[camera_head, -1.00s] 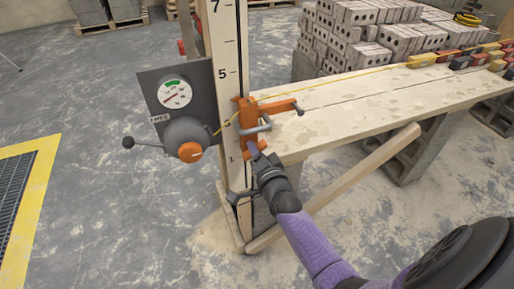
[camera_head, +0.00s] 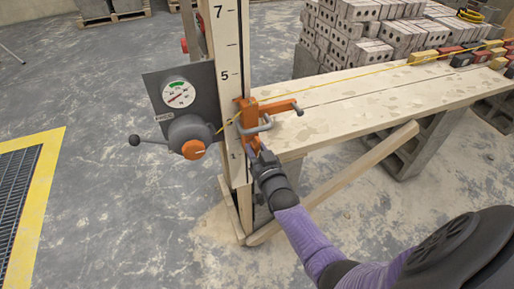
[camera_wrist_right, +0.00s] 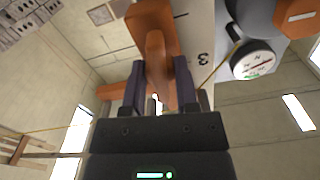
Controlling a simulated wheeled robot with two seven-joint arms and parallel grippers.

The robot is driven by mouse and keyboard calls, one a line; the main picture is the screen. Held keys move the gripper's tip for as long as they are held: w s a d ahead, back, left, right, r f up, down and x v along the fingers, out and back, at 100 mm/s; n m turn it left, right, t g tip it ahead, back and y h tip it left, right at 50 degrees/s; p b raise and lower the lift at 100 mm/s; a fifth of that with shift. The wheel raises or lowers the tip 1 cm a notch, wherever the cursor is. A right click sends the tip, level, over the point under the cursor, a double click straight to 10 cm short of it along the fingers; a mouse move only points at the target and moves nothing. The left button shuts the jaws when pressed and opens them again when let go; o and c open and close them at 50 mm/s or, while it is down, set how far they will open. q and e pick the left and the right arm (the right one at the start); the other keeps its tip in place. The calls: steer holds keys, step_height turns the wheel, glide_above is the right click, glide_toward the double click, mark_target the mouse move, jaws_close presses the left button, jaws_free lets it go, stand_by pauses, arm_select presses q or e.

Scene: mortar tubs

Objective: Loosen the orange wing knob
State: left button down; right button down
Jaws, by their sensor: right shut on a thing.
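The orange wing knob (camera_wrist_right: 156,60) stands between the two purple fingers of my right gripper (camera_wrist_right: 157,95) in the right wrist view. My right gripper is shut on its flat wing. In the head view my right gripper (camera_head: 253,150) reaches up from below to the underside of the orange clamp (camera_head: 247,112) on the timber post (camera_head: 229,60). The fingers hide much of the knob there. A yellow line runs from the clamp along the plank. My left gripper is not in view.
Left of the post is a grey panel with a dial (camera_head: 178,93), a lever (camera_head: 135,140) and another orange knob (camera_head: 193,149). The wooden bench plank (camera_head: 350,100) runs right, above a slanted brace (camera_head: 345,180). Concrete blocks (camera_head: 360,30) are stacked behind. Floor at left is open.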

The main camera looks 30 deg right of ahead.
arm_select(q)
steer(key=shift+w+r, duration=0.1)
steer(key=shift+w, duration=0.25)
arm_select(e)
steer(key=shift+n, duration=0.8)
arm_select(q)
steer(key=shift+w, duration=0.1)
arm_select(e)
steer(key=shift+c, duration=1.8)
jaws_free()
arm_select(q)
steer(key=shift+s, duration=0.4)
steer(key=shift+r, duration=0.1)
arm_select(e)
steer(key=shift+s, duration=0.1)
arm_select(q)
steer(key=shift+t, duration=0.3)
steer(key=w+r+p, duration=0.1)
steer(key=p, duration=0.1)
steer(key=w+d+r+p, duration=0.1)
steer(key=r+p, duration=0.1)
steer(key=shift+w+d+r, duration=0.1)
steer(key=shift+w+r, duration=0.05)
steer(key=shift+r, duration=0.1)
arm_select(e)
steer(key=v, duration=0.9)
steer(key=shift+s+a, duration=0.2)
steer(key=shift+s, duration=0.15)
